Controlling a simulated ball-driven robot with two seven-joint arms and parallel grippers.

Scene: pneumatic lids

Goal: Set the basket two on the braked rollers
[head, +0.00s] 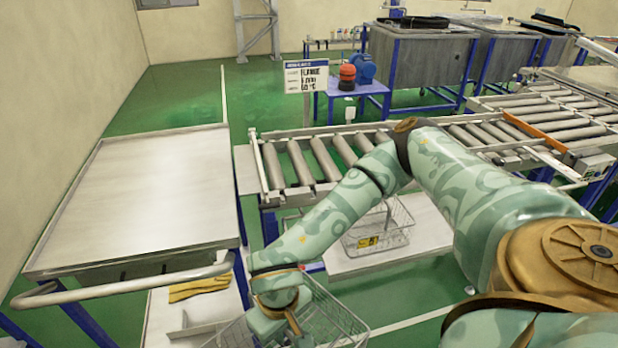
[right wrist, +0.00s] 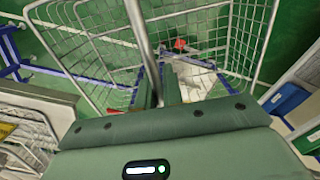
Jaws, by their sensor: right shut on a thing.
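My right gripper (head: 294,324) is shut on the bar-like handle of a wire basket (head: 338,318), low at the bottom of the head view. In the right wrist view the jaws (right wrist: 160,92) grip the handle (right wrist: 141,40), and the basket's wire mesh (right wrist: 235,35) spreads beyond them. No number shows on this basket. A second wire basket (head: 378,230) with a yellow tag stands on a low white shelf, partly behind my right arm. Grey rollers (head: 322,158) run along the conveyor behind; which are braked I cannot tell. My left gripper is not in view.
A steel-topped cart (head: 150,195) with a tubular handle stands at left. Yellow gloves (head: 200,289) lie on a low surface below it. An orange bar (head: 535,130) crosses the right rollers. A sign (head: 306,77) and a blue table (head: 340,90) stand behind. The visible left rollers are bare.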

